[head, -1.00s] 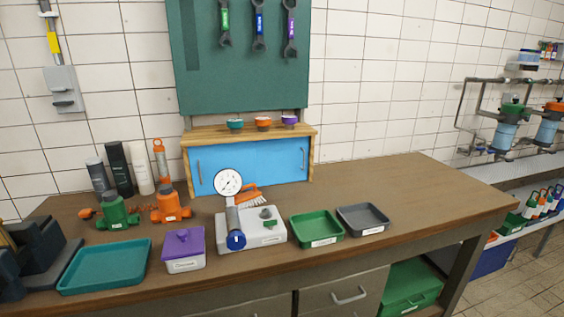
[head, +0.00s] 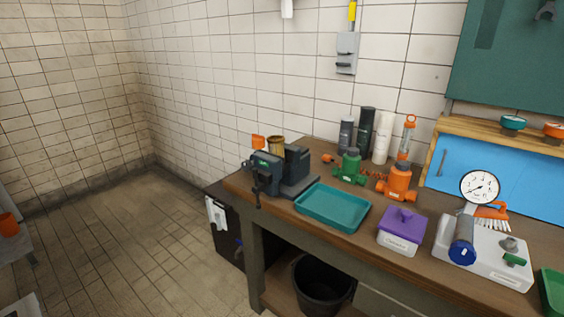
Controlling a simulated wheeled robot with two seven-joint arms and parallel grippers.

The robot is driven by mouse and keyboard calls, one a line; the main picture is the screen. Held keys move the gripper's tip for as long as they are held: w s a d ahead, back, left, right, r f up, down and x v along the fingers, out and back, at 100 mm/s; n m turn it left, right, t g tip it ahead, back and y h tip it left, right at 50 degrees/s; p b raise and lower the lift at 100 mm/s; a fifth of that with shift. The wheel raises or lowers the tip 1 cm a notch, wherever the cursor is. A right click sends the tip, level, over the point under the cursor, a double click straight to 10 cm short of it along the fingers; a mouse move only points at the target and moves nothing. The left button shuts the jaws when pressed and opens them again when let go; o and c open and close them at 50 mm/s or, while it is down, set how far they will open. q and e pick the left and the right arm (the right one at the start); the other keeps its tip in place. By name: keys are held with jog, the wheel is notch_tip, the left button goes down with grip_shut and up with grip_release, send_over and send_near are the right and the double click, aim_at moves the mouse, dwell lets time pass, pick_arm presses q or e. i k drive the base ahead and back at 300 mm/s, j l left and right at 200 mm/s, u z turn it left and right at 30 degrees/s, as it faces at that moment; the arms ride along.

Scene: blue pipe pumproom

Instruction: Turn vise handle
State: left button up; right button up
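The dark grey vise (head: 282,170) stands at the left end of the brown workbench in the head view. Its handle (head: 255,186) is a dark bar at the front left of the vise, by the bench edge. A brass-coloured cylinder (head: 276,146) stands upright at the vise jaws; whether it is clamped I cannot tell. A small orange piece (head: 258,141) shows beside it. Neither of my grippers is in view.
A teal tray (head: 332,207), a purple-lidded box (head: 401,231) and a gauge unit (head: 483,245) stand along the bench (head: 372,258). Green (head: 351,167) and orange (head: 399,182) fittings stand behind. A black bucket (head: 322,285) is below. The floor (head: 130,240) at left is clear.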

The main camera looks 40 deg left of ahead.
aim_at(258, 187)
jog(key=u, duration=1.6)
